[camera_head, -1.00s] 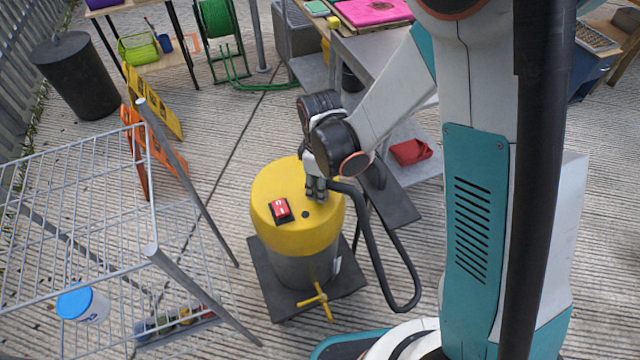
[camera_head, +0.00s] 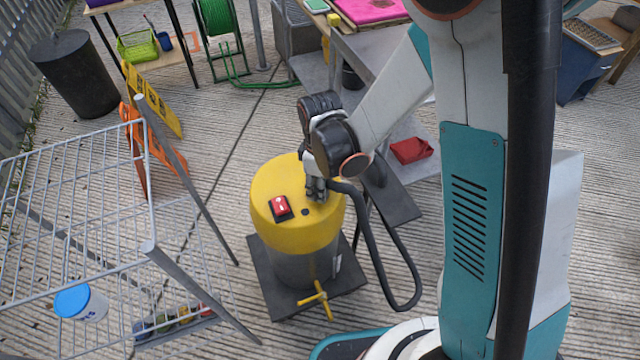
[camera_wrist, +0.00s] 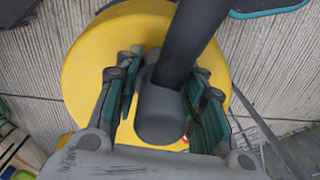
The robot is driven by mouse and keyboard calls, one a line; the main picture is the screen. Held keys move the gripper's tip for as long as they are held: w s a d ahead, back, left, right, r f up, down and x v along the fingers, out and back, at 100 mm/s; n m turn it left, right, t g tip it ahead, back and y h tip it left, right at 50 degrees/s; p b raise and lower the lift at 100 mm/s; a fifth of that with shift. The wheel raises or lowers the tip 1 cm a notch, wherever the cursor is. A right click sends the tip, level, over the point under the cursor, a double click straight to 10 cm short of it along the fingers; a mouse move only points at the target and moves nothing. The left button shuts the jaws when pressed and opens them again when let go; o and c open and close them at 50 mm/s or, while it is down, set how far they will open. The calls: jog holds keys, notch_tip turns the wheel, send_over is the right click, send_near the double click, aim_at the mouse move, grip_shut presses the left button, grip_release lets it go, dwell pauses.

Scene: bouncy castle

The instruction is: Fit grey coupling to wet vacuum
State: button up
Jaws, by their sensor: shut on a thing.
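The wet vacuum (camera_head: 297,235) has a yellow lid, a grey drum and a red switch (camera_head: 281,207) on top. It stands upright on a dark base plate. My gripper (camera_head: 317,190) is over the right side of the lid. In the wrist view my gripper (camera_wrist: 165,110) is shut on the grey coupling (camera_wrist: 160,112), with a finger on each side of it. A dark hose (camera_head: 377,245) runs from the coupling and loops down beside the drum. The yellow lid (camera_wrist: 85,75) lies behind the coupling. I cannot tell whether the coupling touches the lid or sits in an inlet.
A wire rack (camera_head: 80,205) stands at the left with a blue-lidded tub (camera_head: 82,303). A grey bench with a red tray (camera_head: 411,150) is behind my arm. Open floor lies left of the vacuum.

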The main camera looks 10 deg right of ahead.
jog(key=o, duration=1.1)
jog(key=shift+c, duration=0.2)
notch_tip(320, 180, up, 12)
jog(key=shift+f, duration=0.1)
jog(key=shift+w+d+r, duration=0.1)
jog(key=shift+d+r, duration=0.2)
jog(key=w+d+r+m, duration=0.1)
jog(key=d+r+m, duration=0.3)
jog(key=d, duration=0.5)
jog(key=s+d+r+m+t, duration=0.2)
jog(key=s+r+m+t, duration=0.1)
jog(key=s, duration=0.4)
jog(key=s+d+r+m+t, duration=0.2)
jog(key=s+r+m+t, duration=0.2)
jog(key=s, duration=0.3)
jog(key=shift+d+r+m, duration=0.3)
jog(key=shift+r+m, duration=0.4)
jog(key=shift+m, duration=0.2)
